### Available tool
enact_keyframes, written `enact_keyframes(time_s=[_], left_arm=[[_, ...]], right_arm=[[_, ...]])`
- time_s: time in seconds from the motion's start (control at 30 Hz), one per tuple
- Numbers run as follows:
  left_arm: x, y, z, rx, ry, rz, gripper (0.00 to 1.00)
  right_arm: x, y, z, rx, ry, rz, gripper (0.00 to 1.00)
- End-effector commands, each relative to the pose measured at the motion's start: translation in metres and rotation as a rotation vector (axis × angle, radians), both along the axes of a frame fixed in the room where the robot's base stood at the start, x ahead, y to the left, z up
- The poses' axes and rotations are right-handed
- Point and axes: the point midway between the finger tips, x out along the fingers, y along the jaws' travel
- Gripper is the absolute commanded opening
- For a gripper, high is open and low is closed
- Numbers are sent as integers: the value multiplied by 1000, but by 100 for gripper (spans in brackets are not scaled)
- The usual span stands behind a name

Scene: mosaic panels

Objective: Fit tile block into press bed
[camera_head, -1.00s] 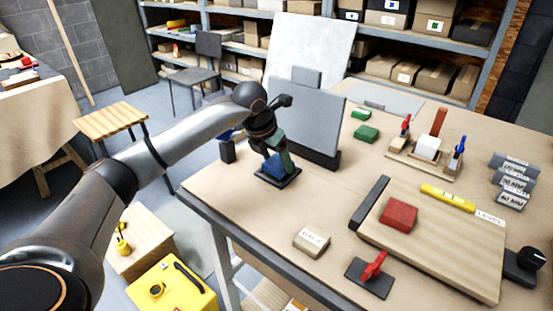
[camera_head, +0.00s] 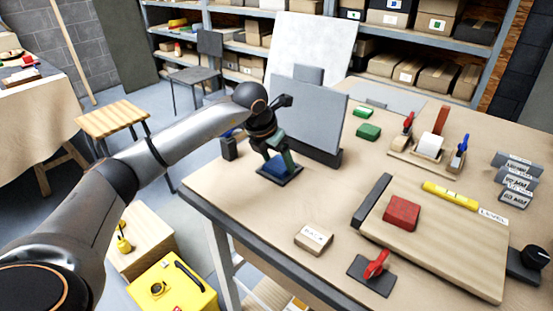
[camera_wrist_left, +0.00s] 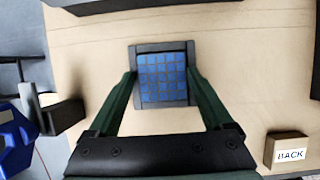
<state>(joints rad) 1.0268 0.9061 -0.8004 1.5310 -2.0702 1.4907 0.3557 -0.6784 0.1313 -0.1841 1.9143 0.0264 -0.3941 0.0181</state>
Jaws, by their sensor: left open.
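The tile block (camera_head: 275,168) is blue and lies in the dark press bed (camera_head: 293,180) near the table's left edge. In the left wrist view the block (camera_wrist_left: 162,82) shows a grid of small blue squares inside the bed's dark frame (camera_wrist_left: 165,46). It looks square to the frame; I cannot tell how deep it sits. My left gripper (camera_head: 277,158) is above the bed, pointing down. Its two green fingers (camera_wrist_left: 161,72) are open, one on each side of the block, and partly hide it in the head view. My right gripper is not in view.
A grey upright panel (camera_head: 308,115) stands just behind the bed. A block labelled BACK (camera_head: 313,238) and a red-handled clamp (camera_head: 373,270) lie at the front. A wooden board (camera_head: 450,240) bears a red block (camera_head: 402,212). The table between is clear.

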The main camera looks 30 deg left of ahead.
Motion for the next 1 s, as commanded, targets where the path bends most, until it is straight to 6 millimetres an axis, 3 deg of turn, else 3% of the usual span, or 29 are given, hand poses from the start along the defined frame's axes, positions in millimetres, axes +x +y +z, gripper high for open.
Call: enact_keyframes(time_s=[0.1, 0.27, 0.37, 0.8, 1.0], left_arm=[[-3, -7, -7, -6, 17, -15, 100], [-3, -8, -1, -6, 17, -16, 100], [-2, -7, 12, -7, 14, -15, 100], [-38, 0, 98, -2, 3, -7, 100], [-46, 1, 118, -2, 4, -7, 100]], right_arm=[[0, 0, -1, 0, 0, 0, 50], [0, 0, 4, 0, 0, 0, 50], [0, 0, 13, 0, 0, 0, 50], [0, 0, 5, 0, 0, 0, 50], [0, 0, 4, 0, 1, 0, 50]])
